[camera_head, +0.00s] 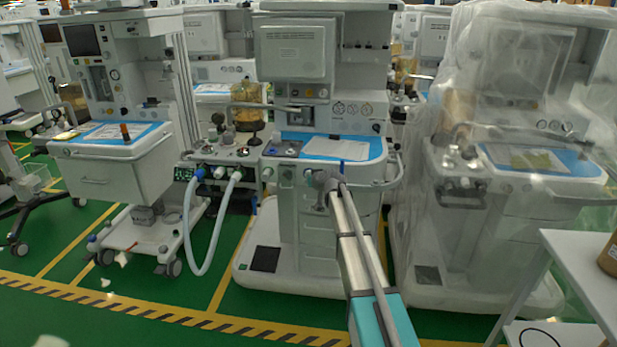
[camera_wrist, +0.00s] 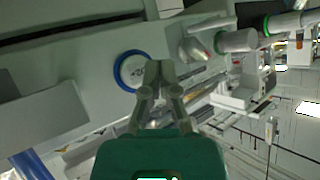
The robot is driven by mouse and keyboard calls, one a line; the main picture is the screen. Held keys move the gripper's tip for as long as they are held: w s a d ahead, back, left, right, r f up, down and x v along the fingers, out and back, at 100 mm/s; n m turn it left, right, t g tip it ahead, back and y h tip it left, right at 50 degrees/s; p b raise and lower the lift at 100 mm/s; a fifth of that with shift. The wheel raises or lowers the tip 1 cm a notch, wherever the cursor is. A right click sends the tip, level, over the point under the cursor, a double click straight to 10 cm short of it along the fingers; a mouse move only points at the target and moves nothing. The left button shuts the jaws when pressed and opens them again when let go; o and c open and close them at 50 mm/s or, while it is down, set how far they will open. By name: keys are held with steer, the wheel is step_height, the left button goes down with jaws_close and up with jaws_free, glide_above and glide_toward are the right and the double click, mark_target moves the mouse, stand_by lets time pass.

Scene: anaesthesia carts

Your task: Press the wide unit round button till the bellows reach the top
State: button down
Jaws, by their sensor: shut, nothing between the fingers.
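The wide unit (camera_head: 310,120) is the white anaesthesia cart in the middle of the head view, with a blue-edged worktop. The bellows (camera_head: 249,115) sit in a clear dome at its left; the amber body shows, but their exact height is hard to tell. A round white button with a blue ring (camera_wrist: 122,69) shows in the wrist view, on a pale panel. My gripper (camera_wrist: 159,69) is shut and empty, its fingertips overlapping the button's right edge in the picture. I cannot tell whether they touch it. In the head view my gripper (camera_head: 322,181) is at the cart's front, below the worktop.
Pale hoses (camera_head: 192,230) hang in a loop left of the middle cart. Another cart (camera_head: 110,160) stands at left, and a plastic-wrapped cart (camera_head: 510,170) at right. A white table (camera_head: 585,262) is at front right. Green floor is free in front.

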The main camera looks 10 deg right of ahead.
steer(key=shift+w+d, duration=0.3)
steer(key=shift+w, duration=0.55)
steer(key=shift+w+d, duration=0.3)
steer(key=shift+w, duration=0.55)
stand_by(2.6)
steer(key=shift+s, duration=0.1)
stand_by(0.5)
steer(key=shift+s+a, duration=0.3)
steer(key=shift+s, duration=0.5)
steer(key=shift+s, duration=0.1)
steer(key=shift+s+a, duration=0.25)
steer(key=shift+s, duration=0.5)
steer(key=shift+s+a, duration=0.25)
steer(key=shift+s, duration=0.55)
steer(key=shift+s+a, duration=0.25)
steer(key=shift+s, duration=0.5)
